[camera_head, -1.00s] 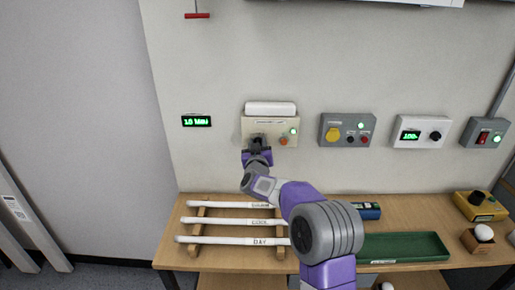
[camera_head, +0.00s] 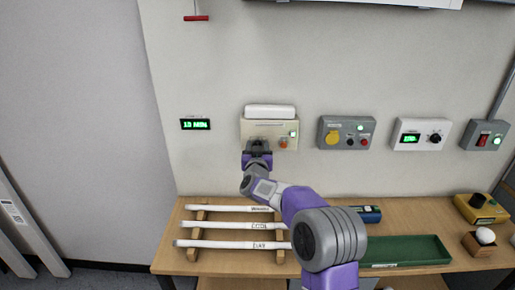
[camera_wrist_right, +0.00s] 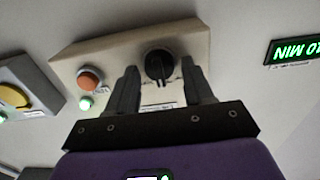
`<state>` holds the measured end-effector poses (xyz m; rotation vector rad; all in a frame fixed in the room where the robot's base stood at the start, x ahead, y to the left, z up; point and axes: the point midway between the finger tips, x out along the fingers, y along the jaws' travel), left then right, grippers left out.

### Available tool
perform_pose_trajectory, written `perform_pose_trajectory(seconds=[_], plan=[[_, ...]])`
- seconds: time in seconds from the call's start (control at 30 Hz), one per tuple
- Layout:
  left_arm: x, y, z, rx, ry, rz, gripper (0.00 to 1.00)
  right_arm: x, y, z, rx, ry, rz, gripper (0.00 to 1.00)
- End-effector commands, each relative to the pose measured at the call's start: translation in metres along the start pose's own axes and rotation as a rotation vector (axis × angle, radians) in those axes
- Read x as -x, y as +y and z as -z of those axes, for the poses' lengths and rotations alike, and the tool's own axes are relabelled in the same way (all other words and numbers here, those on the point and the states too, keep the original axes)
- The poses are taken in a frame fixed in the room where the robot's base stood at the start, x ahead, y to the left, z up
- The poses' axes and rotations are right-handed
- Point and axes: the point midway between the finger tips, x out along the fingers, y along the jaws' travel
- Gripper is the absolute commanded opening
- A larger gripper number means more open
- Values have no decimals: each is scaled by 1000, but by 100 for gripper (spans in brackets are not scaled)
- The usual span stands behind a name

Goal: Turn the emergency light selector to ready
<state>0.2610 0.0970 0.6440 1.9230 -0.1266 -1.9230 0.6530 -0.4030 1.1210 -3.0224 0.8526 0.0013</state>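The emergency light box (camera_head: 285,124) is a cream wall box under a white lamp bar (camera_head: 270,111). It also shows in the right wrist view (camera_wrist_right: 110,54). Its black round selector (camera_wrist_right: 160,65) shows in the right wrist view; its label is too small to read. An orange button (camera_wrist_right: 90,78) and a lit green lamp (camera_wrist_right: 85,103) sit beside it. My right gripper (camera_head: 258,146) is in front of the box. In the right wrist view its fingers (camera_wrist_right: 161,88) stand apart either side of the selector, with narrow gaps. My left gripper is not in view.
A green "10 MIN" display (camera_head: 195,124) is on the wall to the left. A grey box with a yellow button (camera_head: 333,137) is to the right. Below, white labelled tubes (camera_head: 225,224) lie on a wooden rack and a green tray (camera_head: 408,249) stands on the bench.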

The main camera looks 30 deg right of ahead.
Motion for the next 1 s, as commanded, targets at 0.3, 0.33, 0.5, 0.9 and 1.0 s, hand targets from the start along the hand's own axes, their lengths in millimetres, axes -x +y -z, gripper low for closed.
perform_pose_trajectory(seconds=[0.3, 0.33, 0.5, 0.9, 1.0], plan=[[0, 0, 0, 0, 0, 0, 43, 0, 0, 0, 1, 1, 0, 59], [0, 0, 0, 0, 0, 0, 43, 1, 0, 0, 1, 1, 0, 59], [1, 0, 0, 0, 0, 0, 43, 14, -1, 1, 0, 0, 1, 59], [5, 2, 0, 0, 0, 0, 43, 66, 0, 1, 0, 0, 1, 59], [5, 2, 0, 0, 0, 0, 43, 73, 0, 1, 0, 0, 1, 59]])
